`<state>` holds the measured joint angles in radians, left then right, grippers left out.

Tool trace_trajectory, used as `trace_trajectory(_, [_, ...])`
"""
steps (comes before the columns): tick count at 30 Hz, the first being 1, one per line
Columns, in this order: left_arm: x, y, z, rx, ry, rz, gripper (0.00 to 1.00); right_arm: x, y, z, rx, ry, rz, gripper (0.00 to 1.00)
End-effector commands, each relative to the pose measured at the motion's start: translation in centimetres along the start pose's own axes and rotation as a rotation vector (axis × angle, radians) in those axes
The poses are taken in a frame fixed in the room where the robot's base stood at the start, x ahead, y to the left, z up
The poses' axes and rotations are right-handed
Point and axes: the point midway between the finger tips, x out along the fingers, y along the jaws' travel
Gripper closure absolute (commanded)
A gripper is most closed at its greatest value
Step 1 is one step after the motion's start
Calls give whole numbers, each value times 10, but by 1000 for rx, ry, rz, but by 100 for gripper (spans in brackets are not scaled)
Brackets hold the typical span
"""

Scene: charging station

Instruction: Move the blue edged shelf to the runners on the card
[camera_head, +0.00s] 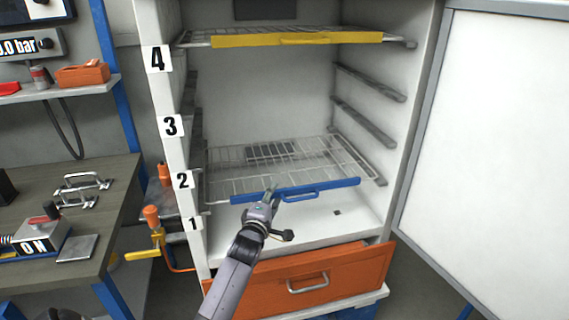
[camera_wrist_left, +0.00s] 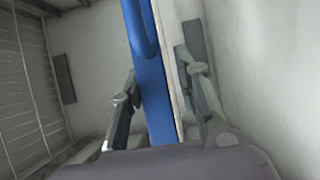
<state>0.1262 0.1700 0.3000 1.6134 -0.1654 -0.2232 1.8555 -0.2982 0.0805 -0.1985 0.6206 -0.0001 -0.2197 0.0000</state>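The blue edged shelf (camera_head: 330,188) is a wire rack with a blue front bar and handle. It sits low in the white cabinet, seemingly on the lowest runners, by label 1 (camera_head: 194,224). My left gripper (camera_head: 268,192) is at the bar, left of its handle. In the left wrist view the blue bar (camera_wrist_left: 153,85) runs between the two fingers (camera_wrist_left: 160,80). The left finger looks against it; a thin pale strip shows between bar and right finger, so a firm grip is unclear. No card is visible apart from the number labels. My right gripper is not in view.
A yellow edged shelf (camera_head: 290,40) is at the top by label 4 (camera_head: 157,59). Empty runners (camera_head: 368,82) lie between the shelves. An orange drawer (camera_head: 340,277) sticks out below. The open door (camera_head: 490,140) stands right; a workbench (camera_head: 120,185) stands left.

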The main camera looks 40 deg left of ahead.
Motion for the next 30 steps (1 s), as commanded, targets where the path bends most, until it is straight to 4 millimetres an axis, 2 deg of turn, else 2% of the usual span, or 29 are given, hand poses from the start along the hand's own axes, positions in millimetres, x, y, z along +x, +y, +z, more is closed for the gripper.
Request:
trace_trajectory(3, [18, 3, 3, -1, 0, 3, 70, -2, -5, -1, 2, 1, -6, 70])
trace_trajectory(9, [40, 1, 4, -1, 0, 1, 70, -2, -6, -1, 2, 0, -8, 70])
trace_trajectory(19, [44, 1, 4, 0, -1, 2, 71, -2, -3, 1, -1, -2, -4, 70])
trace_trajectory(30, [44, 1, 4, 0, 0, 1, 95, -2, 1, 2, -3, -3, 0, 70])
